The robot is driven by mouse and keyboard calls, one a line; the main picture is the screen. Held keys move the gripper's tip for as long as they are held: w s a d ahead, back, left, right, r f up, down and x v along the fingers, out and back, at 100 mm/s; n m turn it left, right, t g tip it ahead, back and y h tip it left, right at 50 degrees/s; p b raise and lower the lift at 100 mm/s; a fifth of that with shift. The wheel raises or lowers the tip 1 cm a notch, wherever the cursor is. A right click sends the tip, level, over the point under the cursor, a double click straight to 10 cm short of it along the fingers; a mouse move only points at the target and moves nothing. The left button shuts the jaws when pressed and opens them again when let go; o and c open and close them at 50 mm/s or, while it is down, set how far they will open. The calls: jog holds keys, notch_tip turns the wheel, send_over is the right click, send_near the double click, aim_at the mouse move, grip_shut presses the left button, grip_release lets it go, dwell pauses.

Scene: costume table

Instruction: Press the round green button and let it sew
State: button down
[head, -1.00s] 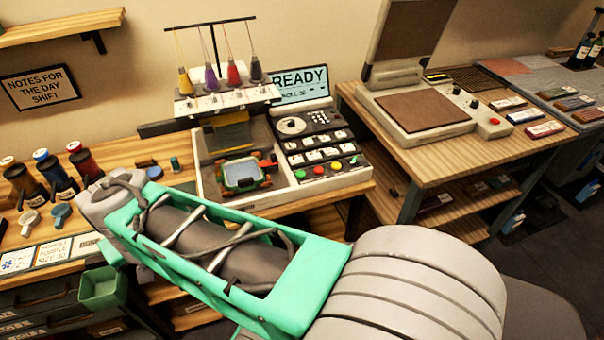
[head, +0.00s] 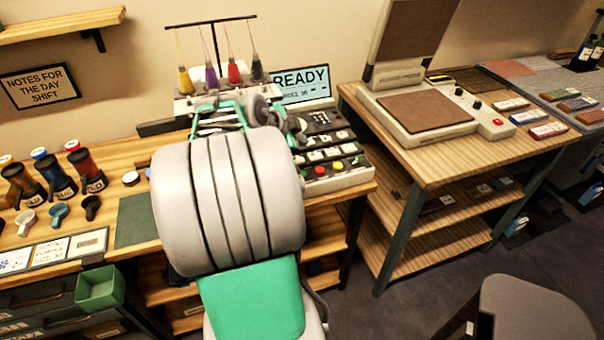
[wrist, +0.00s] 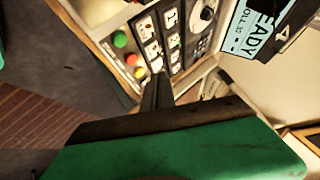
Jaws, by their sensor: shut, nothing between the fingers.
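The sewing machine's control panel (head: 345,160) shows at the right of my arm in the head view. The green button shows at the upper left of the wrist view (wrist: 120,39), beside a red button (wrist: 131,60) and a yellow button (wrist: 140,73). In the head view the red button (head: 320,169) and yellow button (head: 338,165) are clear. My gripper (wrist: 158,85) is shut and empty, its dark fingers pointing towards the panel near the yellow button. I cannot tell its height above the panel. The screen (head: 300,82) reads READY. My arm hides the hoop area.
Thread cones (head: 210,76) stand on top of the machine. Small bottles (head: 60,178) and scoops stand on the bench at left. A heat press (head: 425,110) stands on a separate table at right. A grey chair (head: 530,310) stands at front right.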

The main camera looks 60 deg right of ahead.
aim_at(302, 175)
notch_tip(302, 175, down, 8)
jog(key=b, duration=0.4)
jog(key=shift+f+b, duration=0.2)
jog(key=shift+b, duration=0.1)
jog(key=shift+f, duration=0.2)
dwell(1.6)
jog(key=shift+f+b, duration=0.45)
jog(key=shift+b, duration=0.4)
